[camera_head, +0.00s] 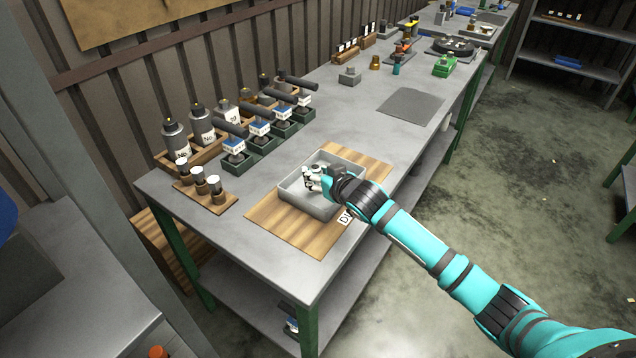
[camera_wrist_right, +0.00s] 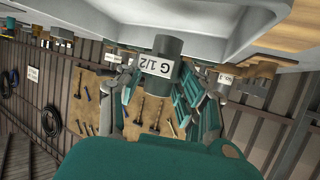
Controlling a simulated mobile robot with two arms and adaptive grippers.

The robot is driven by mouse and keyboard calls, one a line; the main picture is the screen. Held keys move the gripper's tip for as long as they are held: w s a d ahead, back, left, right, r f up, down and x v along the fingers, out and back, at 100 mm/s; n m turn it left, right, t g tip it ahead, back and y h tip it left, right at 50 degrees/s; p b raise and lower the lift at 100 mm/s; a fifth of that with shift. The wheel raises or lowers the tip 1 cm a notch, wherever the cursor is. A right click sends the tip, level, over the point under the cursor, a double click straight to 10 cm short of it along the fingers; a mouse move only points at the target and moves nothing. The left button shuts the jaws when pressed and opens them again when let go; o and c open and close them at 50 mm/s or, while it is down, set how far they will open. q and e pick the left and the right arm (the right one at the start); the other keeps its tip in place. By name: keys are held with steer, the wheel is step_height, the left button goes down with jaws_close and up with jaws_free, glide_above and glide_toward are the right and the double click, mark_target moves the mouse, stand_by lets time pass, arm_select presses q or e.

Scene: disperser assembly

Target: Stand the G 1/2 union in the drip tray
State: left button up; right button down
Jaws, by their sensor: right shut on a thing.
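The drip tray (camera_head: 292,198) is a shallow light-grey box on a striped wooden board on the bench; its pale floor and wall also fill the top of the right wrist view (camera_wrist_right: 120,20). My right gripper (camera_head: 314,183) reaches in from the right and is over the tray's inside. My left gripper is not in view.
The wooden board (camera_head: 290,236) carries a partly hidden label at its front edge. To the left stand a small rack (camera_head: 214,201) of cylinders, green bins (camera_head: 236,162) and grey bottles (camera_head: 202,125). A grey mat (camera_head: 411,106) lies farther back, with clear bench around it.

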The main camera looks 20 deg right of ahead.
step_height(320, 180, down, 3)
steer(key=shift+f, duration=0.2)
steer(key=shift+f, duration=0.1)
steer(key=c, duration=0.8)
jaws_free()
steer(key=shift+s, duration=0.1)
steer(key=shift+c, duration=0.2)
steer(key=shift+p, duration=0.35)
steer(key=p+v, duration=0.4)
steer(key=v, duration=0.1)
steer(key=p+v, duration=0.5)
steer(key=shift+s+r, duration=0.3)
steer(key=shift+r, duration=0.05)
steer(key=shift+s+d+r+p, duration=0.1)
steer(key=shift+s+d+p, duration=0.05)
steer(key=shift+s+p, duration=0.4)
